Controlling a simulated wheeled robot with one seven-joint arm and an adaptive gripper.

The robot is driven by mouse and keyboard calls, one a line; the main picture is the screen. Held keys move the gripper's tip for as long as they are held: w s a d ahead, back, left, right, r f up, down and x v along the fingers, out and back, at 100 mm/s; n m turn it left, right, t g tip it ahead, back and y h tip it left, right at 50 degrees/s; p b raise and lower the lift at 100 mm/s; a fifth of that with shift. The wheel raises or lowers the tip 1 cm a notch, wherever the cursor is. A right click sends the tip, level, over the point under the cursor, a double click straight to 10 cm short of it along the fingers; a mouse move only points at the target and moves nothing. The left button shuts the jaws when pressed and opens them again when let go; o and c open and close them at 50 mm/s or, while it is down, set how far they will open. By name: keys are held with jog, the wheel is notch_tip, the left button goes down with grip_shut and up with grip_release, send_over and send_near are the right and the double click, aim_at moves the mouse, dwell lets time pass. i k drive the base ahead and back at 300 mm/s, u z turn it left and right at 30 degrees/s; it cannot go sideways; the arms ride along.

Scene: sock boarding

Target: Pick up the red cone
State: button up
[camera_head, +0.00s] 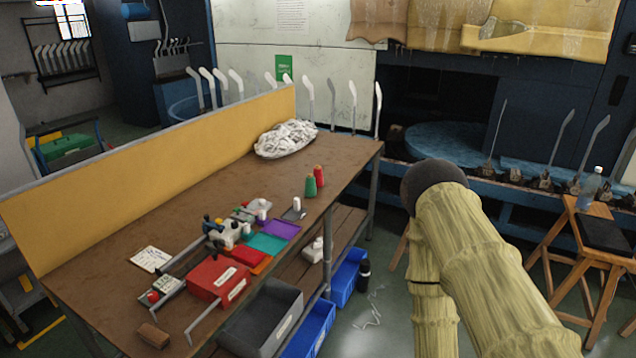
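The red cone (319,176), a spool-shaped thing, stands upright near the right edge of the brown worktable (338,160). A green cone (310,187) stands just in front of it and slightly left, close or touching; I cannot tell which. The red cone's lower left part is partly covered by the green one. My arm, in a pale yellow sleeve, fills the right foreground, to the right of the table. My gripper is not in view, so its opening and anything in it cannot be seen.
A white heap (286,138) lies at the table's far end by the yellow partition (150,175). A red box (218,280), coloured swatches and small white containers crowd the nearer table. Blue bins (349,277) sit below. A wooden stool (580,238) stands right. Table surface left of the cones is clear.

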aim_at(317, 172)
jog(key=u, duration=0.05)
jog(key=k, duration=0.4)
jog(key=z, duration=0.9)
jog(key=i, duration=1.3)
jog(key=u, duration=0.35)
jog(key=i, duration=0.85)
jog(key=u, duration=0.85)
